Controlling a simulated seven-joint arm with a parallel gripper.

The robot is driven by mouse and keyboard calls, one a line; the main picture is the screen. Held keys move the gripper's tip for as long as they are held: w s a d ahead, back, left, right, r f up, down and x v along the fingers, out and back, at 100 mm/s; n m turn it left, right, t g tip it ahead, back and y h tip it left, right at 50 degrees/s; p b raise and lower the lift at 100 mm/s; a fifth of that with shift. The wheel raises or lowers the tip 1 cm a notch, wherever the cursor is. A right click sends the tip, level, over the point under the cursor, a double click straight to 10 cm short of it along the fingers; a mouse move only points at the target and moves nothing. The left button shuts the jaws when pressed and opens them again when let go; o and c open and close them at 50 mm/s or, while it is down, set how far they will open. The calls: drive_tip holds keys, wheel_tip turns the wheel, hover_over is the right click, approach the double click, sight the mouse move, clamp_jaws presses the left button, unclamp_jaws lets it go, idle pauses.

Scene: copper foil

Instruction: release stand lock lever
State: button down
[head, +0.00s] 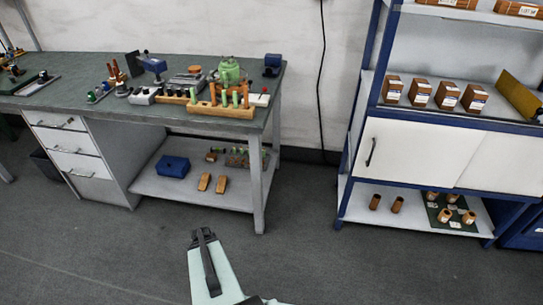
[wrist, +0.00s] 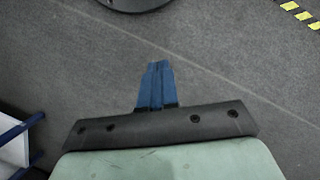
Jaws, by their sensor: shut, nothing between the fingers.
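I cannot make out a stand lock lever for certain in either view. On the workbench (head: 70,66) in the head view, a small blue-headed device on a stand (head: 152,66) is toward the back. A blue block-like device (head: 272,65) is at the bench's right end. Both are too small to show a lever. My gripper (wrist: 158,64) shows in the wrist view with its blue fingers together and empty, over bare grey floor. In the head view, pale green parts of my arm are at the bottom, well in front of the bench.
Orange- and green-handled tools in a wooden rack (head: 208,110) line the bench front. A blue box (head: 173,166) is on its lower shelf. A blue-framed shelving unit (head: 430,118) with cartons stands right. Yellow-black floor tape (wrist: 302,15) shows in the wrist view. The floor between is clear.

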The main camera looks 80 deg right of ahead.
drive_tip(key=s+d+r+m+t+h, duration=0.3)
drive_tip(key=s+d+r, duration=0.35)
drive_tip(key=d, duration=0.65)
drive_tip(key=s+d+r+m+t+h, duration=0.1)
drive_tip(key=s+d+r+m+t, duration=0.45)
drive_tip(key=d, duration=0.75)
drive_tip(key=s+d+r+m+t+h, duration=0.1)
drive_tip(key=s+d+r+m+h, duration=0.15)
drive_tip(key=s+d+r, duration=0.75)
drive_tip(key=d+r+m+t+h, duration=0.4)
drive_tip(key=d+r+t+h, duration=0.4)
drive_tip(key=d+r, duration=1.1)
drive_tip(key=shift+r+t, duration=0.45)
drive_tip(key=shift+t, duration=0.3)
drive_tip(key=shift+w, duration=0.15)
drive_tip(key=x, duration=1.3)
drive_tip(key=shift+w+d, duration=0.25)
drive_tip(key=shift+w, duration=0.05)
